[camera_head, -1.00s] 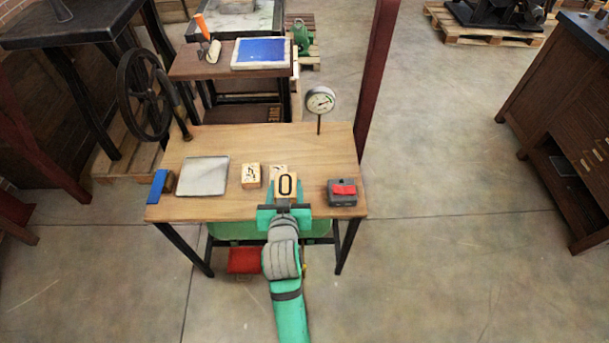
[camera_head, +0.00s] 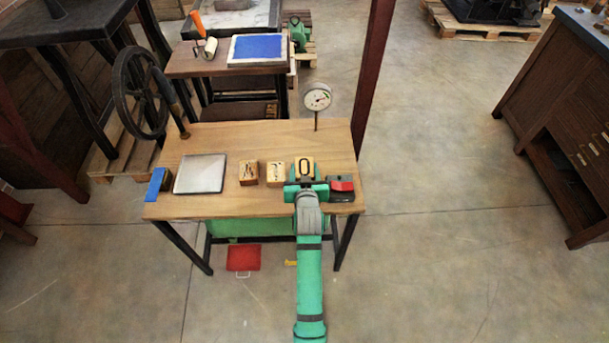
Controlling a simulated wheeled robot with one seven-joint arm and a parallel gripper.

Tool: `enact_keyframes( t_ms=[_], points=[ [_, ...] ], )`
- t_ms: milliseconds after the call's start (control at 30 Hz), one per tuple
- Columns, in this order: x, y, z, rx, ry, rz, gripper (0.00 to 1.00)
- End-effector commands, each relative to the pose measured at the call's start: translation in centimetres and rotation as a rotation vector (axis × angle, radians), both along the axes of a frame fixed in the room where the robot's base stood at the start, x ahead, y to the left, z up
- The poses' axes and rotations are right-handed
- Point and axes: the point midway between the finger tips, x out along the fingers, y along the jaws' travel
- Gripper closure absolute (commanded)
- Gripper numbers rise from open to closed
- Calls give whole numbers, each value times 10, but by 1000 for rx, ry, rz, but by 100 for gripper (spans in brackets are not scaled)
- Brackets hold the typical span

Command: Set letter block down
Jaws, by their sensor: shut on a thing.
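The letter block (camera_head: 304,166) is a light wooden block with a dark 0- or O-shaped character on its top face. It is at the right end of a row of blocks over the wooden table (camera_head: 240,142). My gripper (camera_head: 305,178) is shut on it from the near side. I cannot tell whether the block touches the table. Two other wooden blocks are to its left: a middle block (camera_head: 276,174) and a left block (camera_head: 248,173), both with dark marks on top. The block's near side is hidden by my gripper.
A pale square plate (camera_head: 200,174) and a blue item (camera_head: 157,184) are at the left. A dial gauge (camera_head: 317,98) stands at the back right. The table's back middle is clear.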

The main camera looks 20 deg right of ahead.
Motion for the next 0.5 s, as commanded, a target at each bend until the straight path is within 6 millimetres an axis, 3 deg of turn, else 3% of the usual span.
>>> enact_keyframes(
  t_ms=[200, 500],
  points=[
    [0, -1, -29, 1, 3, -1, 81],
    [0, -2, -31, 0, 0, -2, 81]
  ],
)
